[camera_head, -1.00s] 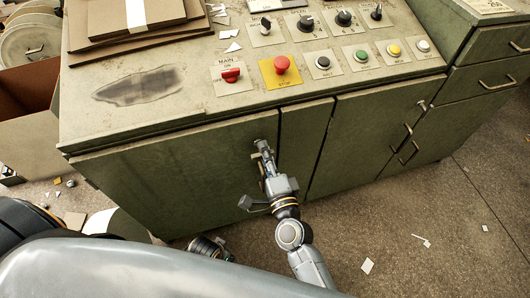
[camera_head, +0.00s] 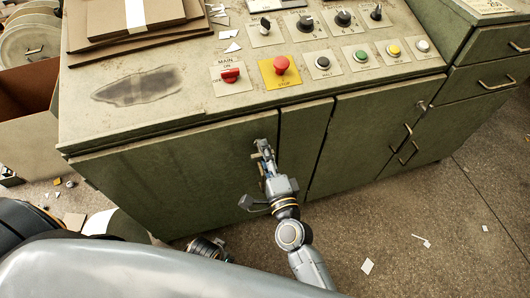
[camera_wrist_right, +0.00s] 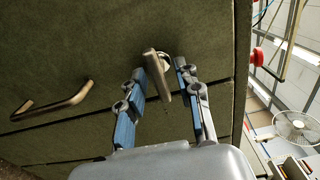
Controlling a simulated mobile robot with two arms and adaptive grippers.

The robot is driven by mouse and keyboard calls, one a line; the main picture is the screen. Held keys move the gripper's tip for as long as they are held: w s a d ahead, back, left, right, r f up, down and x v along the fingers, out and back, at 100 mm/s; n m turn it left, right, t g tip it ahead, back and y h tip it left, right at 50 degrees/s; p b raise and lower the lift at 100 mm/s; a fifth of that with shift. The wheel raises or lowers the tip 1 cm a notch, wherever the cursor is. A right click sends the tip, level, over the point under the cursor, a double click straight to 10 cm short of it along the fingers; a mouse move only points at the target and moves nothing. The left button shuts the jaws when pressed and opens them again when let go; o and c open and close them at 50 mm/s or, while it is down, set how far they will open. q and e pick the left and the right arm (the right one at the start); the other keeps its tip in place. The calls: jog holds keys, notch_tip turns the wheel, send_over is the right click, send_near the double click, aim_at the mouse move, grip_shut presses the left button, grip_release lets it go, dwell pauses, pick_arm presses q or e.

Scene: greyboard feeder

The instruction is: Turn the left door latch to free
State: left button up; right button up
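The left door (camera_head: 170,180) of the green cabinet looks shut. Its metal latch (camera_wrist_right: 157,75) sits high on the door near the seam. In the wrist view the latch lever lies nearly along the fingers. My right gripper (camera_wrist_right: 160,72) is open, with one finger on each side of the lever; I cannot tell whether either touches it. In the head view the right gripper (camera_head: 264,150) is at the door's upper right corner and largely covers the latch. A dark gripper-like part (camera_head: 208,247), apparently my left gripper, shows low at the door's foot, partly hidden.
A bar handle (camera_wrist_right: 55,103) is on the same door, below the latch. The console top above has a red stop button (camera_head: 281,65) and several knobs. A cardboard box (camera_head: 28,130) stands at left. Paper scraps lie on the floor, which is open at right.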

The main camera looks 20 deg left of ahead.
jog(key=shift+s, duration=0.1)
jog(key=v, duration=1.2)
